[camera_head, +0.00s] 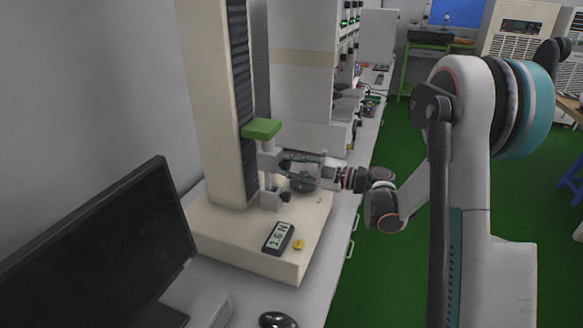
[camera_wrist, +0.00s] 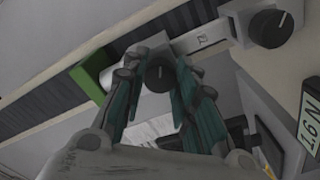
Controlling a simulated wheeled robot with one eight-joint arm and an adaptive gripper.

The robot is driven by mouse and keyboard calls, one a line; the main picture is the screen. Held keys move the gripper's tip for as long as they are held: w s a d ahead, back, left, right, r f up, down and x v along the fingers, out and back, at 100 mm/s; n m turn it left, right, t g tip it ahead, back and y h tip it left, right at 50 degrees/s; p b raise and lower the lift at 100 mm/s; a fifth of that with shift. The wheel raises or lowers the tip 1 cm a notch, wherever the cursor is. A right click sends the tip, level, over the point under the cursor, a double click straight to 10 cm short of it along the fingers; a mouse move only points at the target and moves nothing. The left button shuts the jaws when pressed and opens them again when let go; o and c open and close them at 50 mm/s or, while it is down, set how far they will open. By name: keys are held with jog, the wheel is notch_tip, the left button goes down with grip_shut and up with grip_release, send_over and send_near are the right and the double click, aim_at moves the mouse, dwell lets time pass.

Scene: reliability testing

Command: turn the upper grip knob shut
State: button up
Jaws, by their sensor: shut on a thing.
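The upper grip knob (camera_wrist: 160,73) is a dark round knob with a pale mark, and in the wrist view it sits between my two teal-padded fingers. My gripper (camera_wrist: 157,78) is shut on it, one finger on each side. In the head view my gripper (camera_head: 291,164) reaches in from the right to the upper grip (camera_head: 269,161), under a green block (camera_head: 261,128); the knob is hidden there by the fingers. The lower grip knob (camera_head: 285,197) is dark and stands free below; it also shows in the wrist view (camera_wrist: 270,28).
The tester's tall cream column (camera_head: 217,100) rises behind the grips from a wide base (camera_head: 225,240). A display (camera_head: 278,237) and a yellow button (camera_head: 299,244) are at the base's front. A black monitor (camera_head: 95,260) and a mouse (camera_head: 277,320) are nearer. Green floor is open at right.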

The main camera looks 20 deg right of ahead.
dwell(0.4)
jog(key=o, duration=1.1)
jog(key=v, duration=1.2)
